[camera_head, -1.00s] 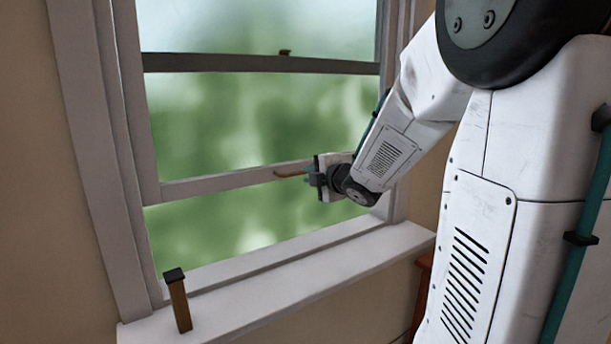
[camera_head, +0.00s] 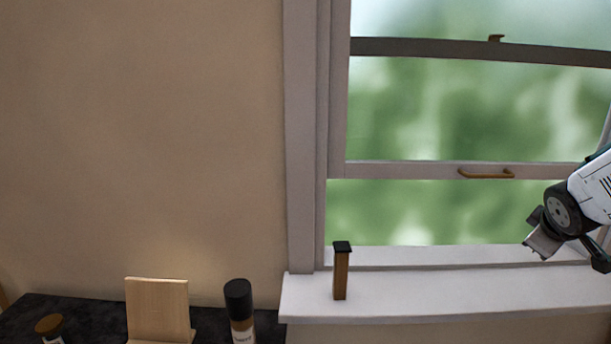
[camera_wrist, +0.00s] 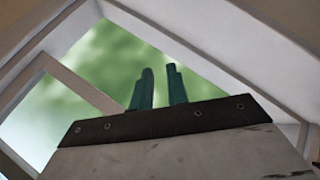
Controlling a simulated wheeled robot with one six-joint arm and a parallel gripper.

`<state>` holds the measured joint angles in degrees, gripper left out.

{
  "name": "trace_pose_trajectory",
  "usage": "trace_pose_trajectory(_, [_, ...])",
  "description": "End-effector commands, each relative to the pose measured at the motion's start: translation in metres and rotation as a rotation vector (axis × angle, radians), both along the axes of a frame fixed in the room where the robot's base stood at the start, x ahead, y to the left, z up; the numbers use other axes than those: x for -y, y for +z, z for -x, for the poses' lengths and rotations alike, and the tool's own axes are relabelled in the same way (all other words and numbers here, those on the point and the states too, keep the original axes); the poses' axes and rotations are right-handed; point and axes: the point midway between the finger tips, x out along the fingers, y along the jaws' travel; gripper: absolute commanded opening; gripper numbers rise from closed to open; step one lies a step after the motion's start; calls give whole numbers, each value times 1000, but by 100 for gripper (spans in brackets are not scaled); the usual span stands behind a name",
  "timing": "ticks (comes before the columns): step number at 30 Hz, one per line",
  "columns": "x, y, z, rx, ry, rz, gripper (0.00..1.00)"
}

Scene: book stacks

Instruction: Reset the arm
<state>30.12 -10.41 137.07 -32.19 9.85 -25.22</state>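My gripper (camera_head: 537,238) is at the right of the head view, in front of the window's lower opening and above the sill. In the wrist view its two teal fingers (camera_wrist: 159,88) stand apart with a gap between them and nothing held. The window's lower sash (camera_head: 410,170) is raised, with an open gap below it. Its brass handle (camera_head: 487,174) is left of and above my gripper, clear of it. Most of my arm is outside the head view.
A small wooden post with a black top (camera_head: 341,272) stands on the white sill (camera_head: 440,296). At lower left, a dark counter (camera_head: 90,318) holds a wooden block (camera_head: 157,308), a black-capped bottle (camera_head: 239,308) and a brown-lidded jar (camera_head: 49,326). The wall at left is bare.

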Motion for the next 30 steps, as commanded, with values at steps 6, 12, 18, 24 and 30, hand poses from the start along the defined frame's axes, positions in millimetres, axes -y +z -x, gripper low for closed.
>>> trace_pose_trajectory(6, [-98,-10,99,-200,-390,-351,16])
trace_pose_trajectory(12, [-207,-1,191,-406,-538,-591,16])
trace_pose_trajectory(18, [-249,13,218,-412,-415,-634,16])
trace_pose_trajectory(24, [-255,17,219,-402,-374,-626,16])
trace_pose_trajectory(30, [-255,17,218,-402,-374,-625,16])
